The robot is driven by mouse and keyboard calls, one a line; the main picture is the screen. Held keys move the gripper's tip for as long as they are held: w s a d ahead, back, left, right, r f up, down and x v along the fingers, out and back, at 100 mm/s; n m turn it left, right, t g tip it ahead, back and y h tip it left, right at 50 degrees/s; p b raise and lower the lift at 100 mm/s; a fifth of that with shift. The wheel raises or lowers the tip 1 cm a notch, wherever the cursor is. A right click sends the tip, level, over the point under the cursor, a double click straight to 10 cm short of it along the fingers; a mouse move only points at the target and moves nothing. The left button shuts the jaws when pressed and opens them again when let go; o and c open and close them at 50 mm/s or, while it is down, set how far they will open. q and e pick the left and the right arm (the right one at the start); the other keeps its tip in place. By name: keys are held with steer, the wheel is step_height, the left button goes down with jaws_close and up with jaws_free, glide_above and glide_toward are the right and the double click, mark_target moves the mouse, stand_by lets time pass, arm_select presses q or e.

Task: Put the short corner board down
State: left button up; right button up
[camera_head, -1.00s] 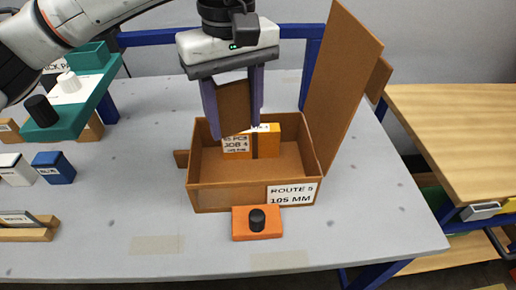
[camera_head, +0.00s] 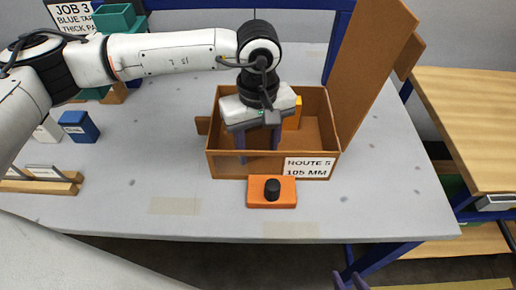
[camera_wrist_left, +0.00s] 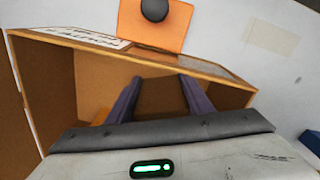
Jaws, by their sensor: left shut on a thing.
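My left gripper (camera_head: 258,148) reaches down into the open brown carton (camera_head: 230,166). It is shut on the short corner board (camera_wrist_left: 158,98), a brown piece between the purple fingers in the left wrist view; the gripper hides it in the head view. Whether the board touches the carton floor cannot be told. The carton's label reads ROUTE 5, 105 MM. An orange block (camera_head: 292,114) inside the carton is partly hidden behind the gripper. My right gripper (camera_head: 350,282) shows only its fingertips at the bottom edge, apart and empty.
The carton's tall flap (camera_head: 370,65) stands up on its right side. An orange base with a black knob (camera_head: 272,190) sits in front of the carton. A blue block (camera_head: 80,126) and a wooden rack (camera_head: 45,185) are at left.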

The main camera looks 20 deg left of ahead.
arm_select(q)
steer(key=shift+f, duration=0.6)
steer(key=shift+f, duration=0.2)
steer(key=o, duration=1)
steer(key=shift+r, duration=0.1)
step_height(320, 180, up, 12)
steer(key=shift+r+b, duration=0.15)
steer(key=shift+b, duration=0.15)
